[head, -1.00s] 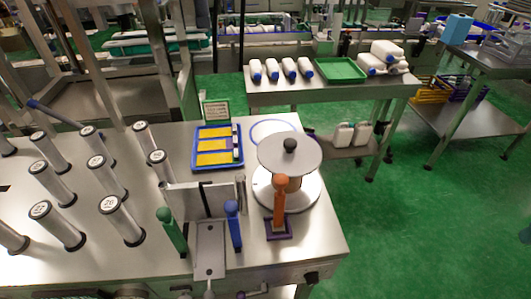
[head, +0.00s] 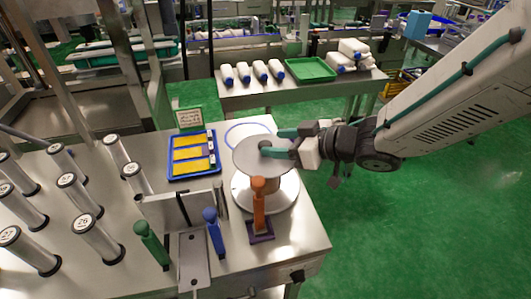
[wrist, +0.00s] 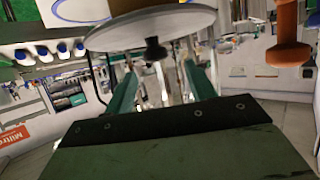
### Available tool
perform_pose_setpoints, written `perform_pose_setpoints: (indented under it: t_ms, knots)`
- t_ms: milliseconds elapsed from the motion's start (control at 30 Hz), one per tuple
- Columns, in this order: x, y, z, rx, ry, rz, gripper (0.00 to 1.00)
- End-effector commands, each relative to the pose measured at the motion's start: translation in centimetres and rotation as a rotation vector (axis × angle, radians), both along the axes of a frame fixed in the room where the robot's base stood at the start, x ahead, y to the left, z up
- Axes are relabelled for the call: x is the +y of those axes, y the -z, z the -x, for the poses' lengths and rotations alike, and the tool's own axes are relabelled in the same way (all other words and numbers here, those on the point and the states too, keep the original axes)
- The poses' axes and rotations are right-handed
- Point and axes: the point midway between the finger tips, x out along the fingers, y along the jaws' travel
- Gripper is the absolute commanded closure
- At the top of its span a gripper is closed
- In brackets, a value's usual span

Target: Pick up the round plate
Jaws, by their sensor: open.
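The round plate (head: 248,163) is a flat grey disc with a black knob (head: 265,145) on top. I see no contact between fingers and knob.
An orange-handled tool (head: 259,205) stands close in front of the plate. Blue (head: 214,230) and green (head: 151,243) handles, a blue tray (head: 193,154) and several numbered cylinders (head: 97,238) fill the table to the left. A back table (head: 270,92) holds bottles and a green tray.

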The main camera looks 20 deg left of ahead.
Motion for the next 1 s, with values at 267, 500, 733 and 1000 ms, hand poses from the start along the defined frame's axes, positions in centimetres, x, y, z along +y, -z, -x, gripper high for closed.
perform_pose_setpoints:
  t_ms: [267, 500, 733, 1000]
  knots:
    - [2.9, 1.8, -0.8, 0.001, 0.001, 0.002, 0.45]
    - [5.5, 3.1, -1.6, -0.001, 0.004, 0.001, 0.45]
    - [5.7, 3.2, -1.7, -0.003, 0.004, 0.002, 0.45]
    - [5.7, 3.2, -1.7, -0.003, 0.005, 0.002, 0.99]
